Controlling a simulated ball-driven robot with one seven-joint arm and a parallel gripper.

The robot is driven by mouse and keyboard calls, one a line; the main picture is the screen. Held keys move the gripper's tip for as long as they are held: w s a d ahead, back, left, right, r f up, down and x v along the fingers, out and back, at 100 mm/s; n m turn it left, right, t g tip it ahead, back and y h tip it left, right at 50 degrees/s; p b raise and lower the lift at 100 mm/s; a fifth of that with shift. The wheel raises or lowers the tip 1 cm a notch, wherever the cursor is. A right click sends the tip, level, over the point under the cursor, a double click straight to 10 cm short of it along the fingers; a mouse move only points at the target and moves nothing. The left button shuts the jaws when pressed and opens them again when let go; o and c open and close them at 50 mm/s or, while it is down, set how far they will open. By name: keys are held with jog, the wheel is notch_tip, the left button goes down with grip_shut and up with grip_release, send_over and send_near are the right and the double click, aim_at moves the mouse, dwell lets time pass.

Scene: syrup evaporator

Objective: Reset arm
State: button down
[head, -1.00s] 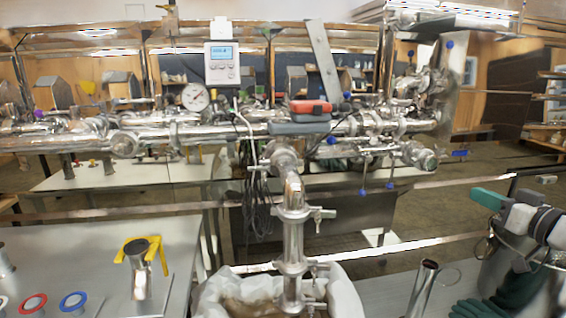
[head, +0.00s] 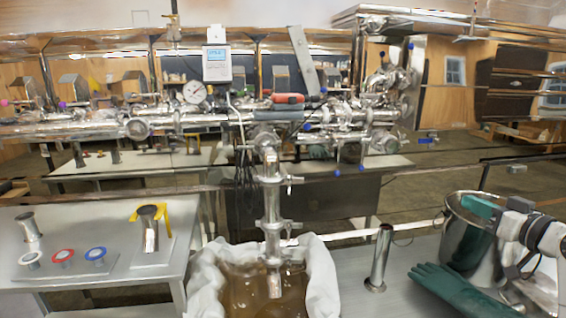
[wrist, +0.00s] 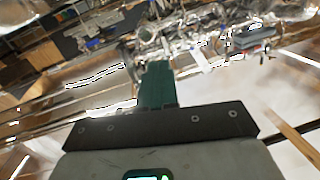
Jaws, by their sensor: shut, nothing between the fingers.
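My gripper (head: 472,202) is at the right of the head view, with its green fingers closed together and nothing between them. In the wrist view the green fingers (wrist: 157,75) point up the picture toward blurred steel pipework (wrist: 190,40). My arm reaches in from the right edge and bends downward there. No object is held.
A white-lined container of brown liquid (head: 318,275) stands under a vertical steel pipe (head: 271,200). A steel tube (head: 379,262) and green gloves (head: 445,285) are on the right bench. The left table (head: 80,215) holds metal fittings and coloured rings. Pipework crosses behind.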

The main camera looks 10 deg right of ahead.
jog(key=s+a+f+g, duration=0.35)
jog(key=a+f, duration=0.25)
jog(key=f, duration=0.3)
jog(key=s+a+f+g, duration=0.2)
jog(key=s+a+f, duration=0.3)
jog(key=f, duration=0.4)
jog(key=s+a+f+g, duration=0.35)
jog(key=a+f, duration=0.25)
jog(key=f, duration=0.3)
jog(key=s+a+f+g+h, duration=0.2)
jog(key=s+f+g, duration=0.3)
jog(key=s, duration=0.9)
jog(key=s+a+f+g+h, duration=0.15)
jog(key=s+f, duration=0.55)
jog(key=s, duration=0.7)
notch_tip(320, 180, down, 10)
jog(key=a+b, duration=0.1)
jog(key=b, duration=1)
notch_tip(320, 180, up, 17)
jog(key=p, duration=1.6)
jog(key=shift+w+m+y+p, duration=0.3)
jog(key=shift+w+y+p, duration=0.05)
jog(key=shift+w+p, duration=0.1)
jog(key=c, duration=1.8)
grip_release()
jog(key=shift+f+g, duration=0.1)
jog(key=shift+g, duration=0.15)
